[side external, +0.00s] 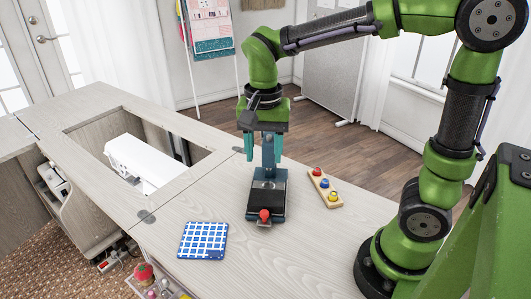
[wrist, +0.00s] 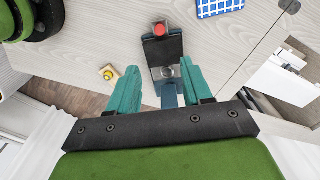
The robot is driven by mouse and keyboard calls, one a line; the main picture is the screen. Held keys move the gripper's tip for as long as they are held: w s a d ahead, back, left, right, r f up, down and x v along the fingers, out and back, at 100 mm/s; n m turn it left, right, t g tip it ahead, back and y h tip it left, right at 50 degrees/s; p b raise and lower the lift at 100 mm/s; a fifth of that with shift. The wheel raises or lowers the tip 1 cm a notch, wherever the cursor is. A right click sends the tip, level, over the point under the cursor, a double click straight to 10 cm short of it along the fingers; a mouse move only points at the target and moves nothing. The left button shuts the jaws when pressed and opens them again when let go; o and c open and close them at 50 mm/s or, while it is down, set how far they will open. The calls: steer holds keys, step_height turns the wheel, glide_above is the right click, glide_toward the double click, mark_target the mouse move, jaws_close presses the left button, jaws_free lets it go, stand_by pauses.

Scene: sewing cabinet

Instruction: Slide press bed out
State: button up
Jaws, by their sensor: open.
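A small press (side external: 253,206) stands on the pale wooden cabinet top, with a dark base and a blue-grey upright. A red knob (side external: 264,214) sits at its near end, over a small metal tab. In the wrist view the press (wrist: 166,50) lies ahead of my gripper, its red knob (wrist: 160,28) at the far end. I cannot tell how far its bed is out. My gripper (side external: 264,158) points down over the back of the press. Its teal fingers are open, one on each side of the upright. In the wrist view the gripper (wrist: 159,72) holds nothing.
A wooden strip with coloured knobs (side external: 325,188) lies right of the press. A blue checked cloth square (side external: 203,240) lies to the left. A white sewing machine (side external: 140,163) sits in the cabinet opening. The top between press and cloth is clear.

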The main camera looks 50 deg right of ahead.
mark_target(264, 212)
step_height(264, 212, down, 17)
steer(key=shift+r, duration=0.1)
stand_by(0.3)
jaws_close()
stand_by(0.3)
